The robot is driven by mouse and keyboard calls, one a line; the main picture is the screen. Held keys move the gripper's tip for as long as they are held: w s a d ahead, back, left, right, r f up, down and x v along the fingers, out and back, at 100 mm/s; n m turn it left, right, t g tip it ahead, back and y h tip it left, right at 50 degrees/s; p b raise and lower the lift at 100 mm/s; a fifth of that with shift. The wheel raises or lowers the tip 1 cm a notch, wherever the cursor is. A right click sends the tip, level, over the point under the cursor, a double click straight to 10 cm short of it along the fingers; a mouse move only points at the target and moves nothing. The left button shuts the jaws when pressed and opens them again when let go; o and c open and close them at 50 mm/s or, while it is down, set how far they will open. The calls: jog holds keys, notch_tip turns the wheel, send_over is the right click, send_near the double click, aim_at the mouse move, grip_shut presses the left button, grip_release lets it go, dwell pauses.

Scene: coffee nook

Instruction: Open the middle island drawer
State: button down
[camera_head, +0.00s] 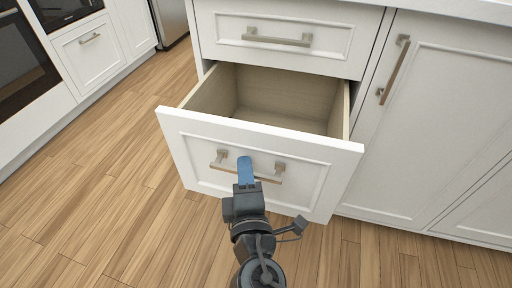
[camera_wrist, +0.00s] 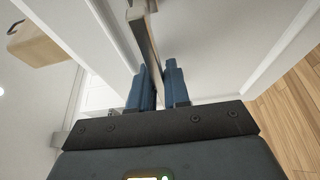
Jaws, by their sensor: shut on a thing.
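The middle island drawer (camera_head: 200,128) is pulled well out, and its empty wooden inside shows in the head view. Its metal bar handle (camera_head: 268,178) runs across the white front. My gripper (camera_head: 245,166), with blue fingers, is at the middle of this handle. In the wrist view the handle (camera_wrist: 148,42) passes between the two fingers of my gripper (camera_wrist: 160,78), which is shut on it. The part of the handle behind the fingers is hidden in the head view.
A shut drawer (camera_head: 275,35) with its own handle is directly above. A shut cabinet door (camera_head: 430,120) with an upright handle is to the right. Wooden floor (camera_head: 100,200) lies clear to the left, up to white cabinets (camera_head: 95,55) across the way.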

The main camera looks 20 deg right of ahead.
jog(key=shift+s+a, duration=0.8)
jog(key=shift+s, duration=0.35)
jog(key=shift+s+a, duration=0.8)
jog(key=shift+s, duration=0.3)
jog(key=c, duration=1.2)
grip_release()
jog(key=v, duration=0.7)
jog(key=shift+s+a, duration=0.15)
jog(key=shift+s, duration=0.25)
jog(key=shift+f, duration=0.1)
